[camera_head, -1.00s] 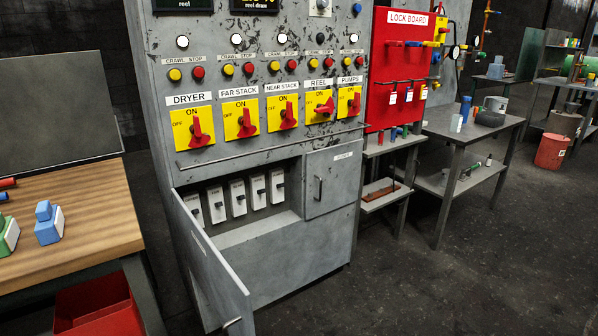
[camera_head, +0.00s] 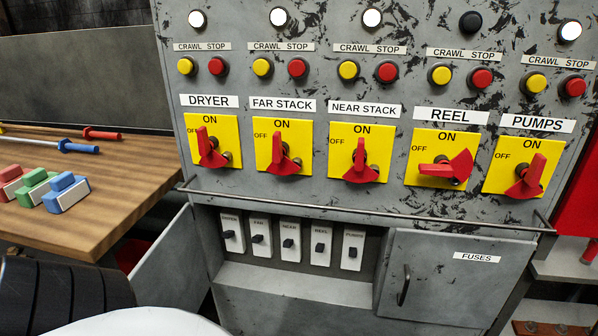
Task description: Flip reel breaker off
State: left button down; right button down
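The reel breaker (camera_head: 321,246) is a white upright block with a black toggle, labelled REEL. It sits fourth from the left in a row in the open lower recess of the grey cabinet (camera_head: 290,285), between the near breaker (camera_head: 290,242) and the pumps breaker (camera_head: 353,249). I cannot tell from the toggle which way it is set. The reel rotary switch (camera_head: 445,168) above has its red handle lying sideways, toward OFF. The recess door (camera_head: 165,265) hangs open on the left. Neither of my grippers shows.
A closed fuses door (camera_head: 450,285) with a handle is right of the recess. A metal rail (camera_head: 360,217) runs above the recess. Left, a wooden bench (camera_head: 110,225) holds coloured blocks and screwdrivers. White and black parts, probably my arm, fill the lower left.

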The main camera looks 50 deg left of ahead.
aim_at(320, 248)
jog(key=u, duration=0.8)
jog(key=i, duration=1.1)
jog(key=u, duration=0.65)
